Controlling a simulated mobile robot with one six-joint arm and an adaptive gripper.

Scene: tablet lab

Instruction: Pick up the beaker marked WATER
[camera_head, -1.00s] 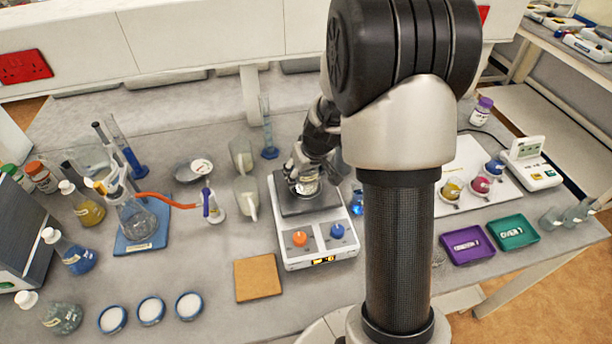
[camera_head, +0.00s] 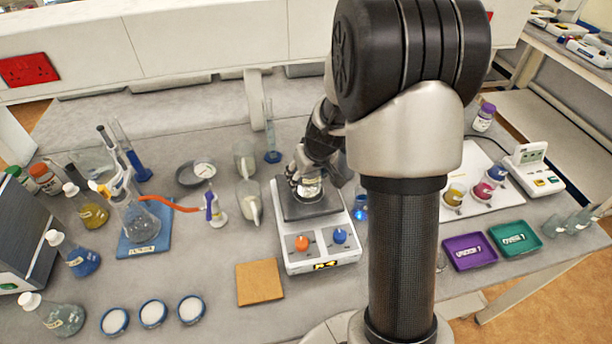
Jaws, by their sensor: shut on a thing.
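My gripper (camera_head: 308,180) points down over the dark top plate of the hotplate stirrer (camera_head: 322,257). It is shut on a small clear glass beaker (camera_head: 310,191) at the plate. The fingers hide much of the beaker, and I cannot read its marking, so I cannot tell if it says WATER. I cannot tell whether its base touches the plate. My arm hides part of the bench to the right of the stirrer.
A beaker with blue liquid (camera_head: 360,213) stands close to the right of the stirrer. A cork mat (camera_head: 259,281) lies in front. Purple (camera_head: 469,252) and green (camera_head: 515,235) trays lie at the right. Several flasks crowd the left.

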